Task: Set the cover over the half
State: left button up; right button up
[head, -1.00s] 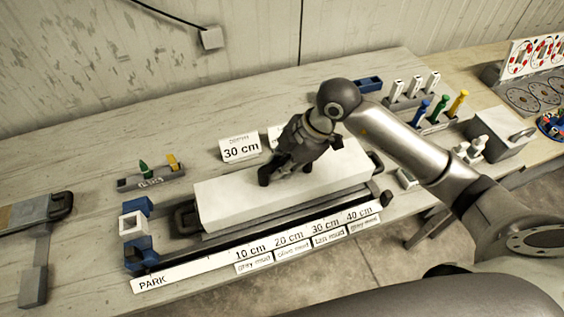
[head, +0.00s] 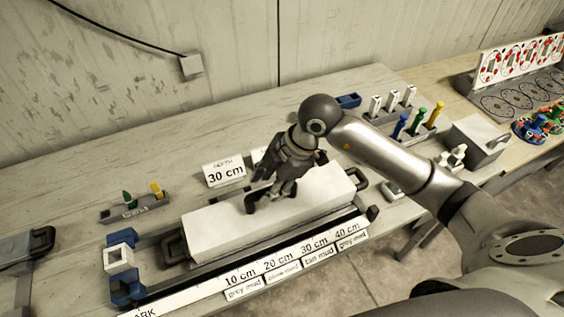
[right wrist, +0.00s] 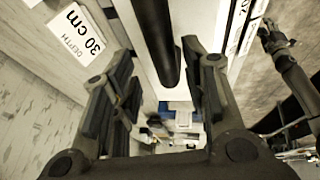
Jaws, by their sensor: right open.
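The long white cover (head: 325,190) lies lengthwise along a low tray on the bench, its top level. Dark looped handles (head: 173,246) show at the tray's ends. What lies under the cover is hidden. My right gripper (head: 270,200) is over the middle of the cover, pointing down. In the right wrist view its two fingers (right wrist: 160,95) stand apart, with a dark bar (right wrist: 158,35) in the space between them, over the white surface. Whether the fingers touch the bar I cannot tell. My left gripper (right wrist: 275,42) shows small at the right of that view, away from the cover.
A depth sign reading 30 cm (head: 225,172) stands behind the cover. A depth strip with mud labels (head: 295,265) runs along the front. Blue and white blocks (head: 119,258) sit at the left end. Coloured markers (head: 418,121) stand at the right. Another handled piece (head: 15,250) lies far left.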

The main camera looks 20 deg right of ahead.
jog(key=b+v, duration=0.2)
jog(key=v, duration=0.9)
jog(key=shift+d+r, duration=0.15)
